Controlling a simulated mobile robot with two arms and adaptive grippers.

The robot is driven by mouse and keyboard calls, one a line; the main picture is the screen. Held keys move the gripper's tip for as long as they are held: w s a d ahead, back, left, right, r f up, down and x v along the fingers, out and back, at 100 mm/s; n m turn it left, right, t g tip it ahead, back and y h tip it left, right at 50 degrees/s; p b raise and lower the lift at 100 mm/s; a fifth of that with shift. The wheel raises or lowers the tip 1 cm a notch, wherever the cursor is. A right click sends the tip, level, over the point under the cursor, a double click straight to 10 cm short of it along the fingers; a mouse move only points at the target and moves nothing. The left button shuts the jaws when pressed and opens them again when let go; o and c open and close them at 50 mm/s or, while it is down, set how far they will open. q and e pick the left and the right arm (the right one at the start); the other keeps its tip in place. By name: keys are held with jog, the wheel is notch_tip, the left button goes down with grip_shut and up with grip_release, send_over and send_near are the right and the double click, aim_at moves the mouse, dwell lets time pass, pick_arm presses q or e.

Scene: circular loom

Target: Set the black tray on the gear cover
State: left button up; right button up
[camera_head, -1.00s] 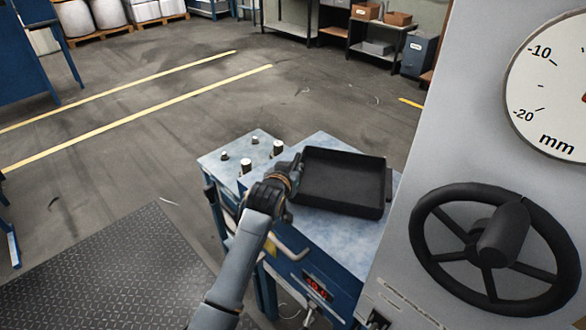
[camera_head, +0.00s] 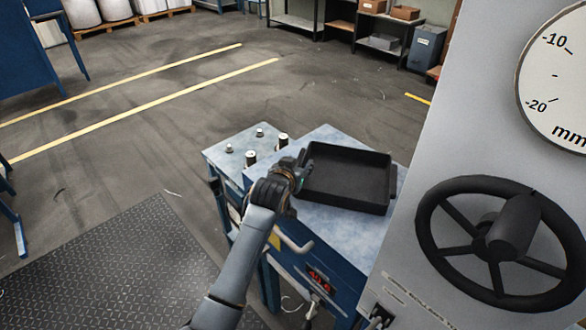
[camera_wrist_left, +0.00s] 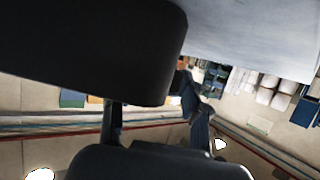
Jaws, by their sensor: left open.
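The black tray (camera_head: 346,180) is a shallow open rectangular pan. It lies flat, apparently resting on the worn blue-grey top of the blue machine housing, which looks like the gear cover (camera_head: 338,222). My left gripper (camera_head: 301,168) is open at the tray's left wall; I cannot tell whether it touches the wall. In the left wrist view, large dark shapes fill the top left and bottom, and a pale blue-grey surface shows at the top right. My right gripper is not in view.
A lower ledge with several metal pegs (camera_head: 251,157) adjoins the cover on the left. A grey panel with a black handwheel (camera_head: 503,243) and a dial (camera_head: 562,85) stands close on the right. Open floor lies beyond.

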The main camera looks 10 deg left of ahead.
pick_arm(q)
jog(key=v, duration=1.1)
jog(key=shift+s+r, duration=0.2)
jog(key=shift+s, duration=0.15)
